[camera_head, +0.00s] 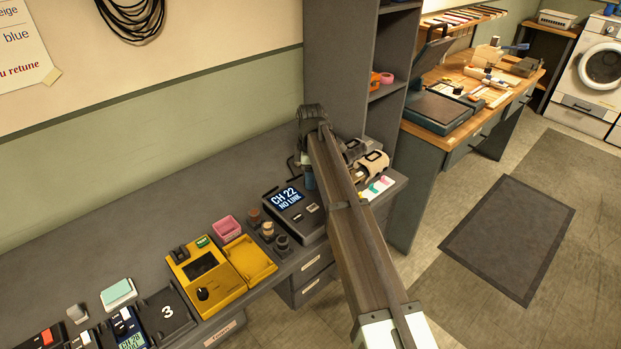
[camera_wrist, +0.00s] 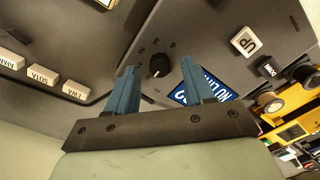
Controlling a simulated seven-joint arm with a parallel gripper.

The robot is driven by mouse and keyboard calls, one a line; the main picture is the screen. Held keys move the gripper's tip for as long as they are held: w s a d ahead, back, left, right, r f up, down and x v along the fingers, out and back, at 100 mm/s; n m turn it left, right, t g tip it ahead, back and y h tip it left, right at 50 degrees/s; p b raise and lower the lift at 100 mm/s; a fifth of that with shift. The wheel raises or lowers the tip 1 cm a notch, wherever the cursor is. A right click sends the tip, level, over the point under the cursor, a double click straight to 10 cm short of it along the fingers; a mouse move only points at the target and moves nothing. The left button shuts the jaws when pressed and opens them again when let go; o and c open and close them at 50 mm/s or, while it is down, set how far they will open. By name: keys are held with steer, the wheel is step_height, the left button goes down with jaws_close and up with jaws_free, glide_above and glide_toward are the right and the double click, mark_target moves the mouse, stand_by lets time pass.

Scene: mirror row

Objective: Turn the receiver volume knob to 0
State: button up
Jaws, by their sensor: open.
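The receiver (camera_head: 284,199) is a dark box on the grey bench, with a lit screen reading "CH 22 NO LINK". In the wrist view its screen (camera_wrist: 203,88) is partly covered by a finger. A small round black knob (camera_wrist: 159,65) sits on its panel, with numbers such as 2, 3 and 4 printed around it. The knob's exact pointer direction is too small to tell. My gripper (camera_wrist: 158,72) is open, its two blue fingers on either side of the knob in the picture; contact cannot be told. In the head view my arm hides the knob.
A white UP button (camera_wrist: 245,41) is on the same panel. White labelled keys (camera_wrist: 43,76) lie at the left. A yellow device (camera_head: 205,276), a pink box (camera_head: 227,228) and small dark knobs stand beside the receiver. A grey shelf (camera_head: 340,70) rises behind my arm.

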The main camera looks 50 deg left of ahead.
step_height(320, 180, up, 13)
steer(key=shift+f, duration=0.15)
steer(key=shift+f, duration=0.1)
stand_by(0.7)
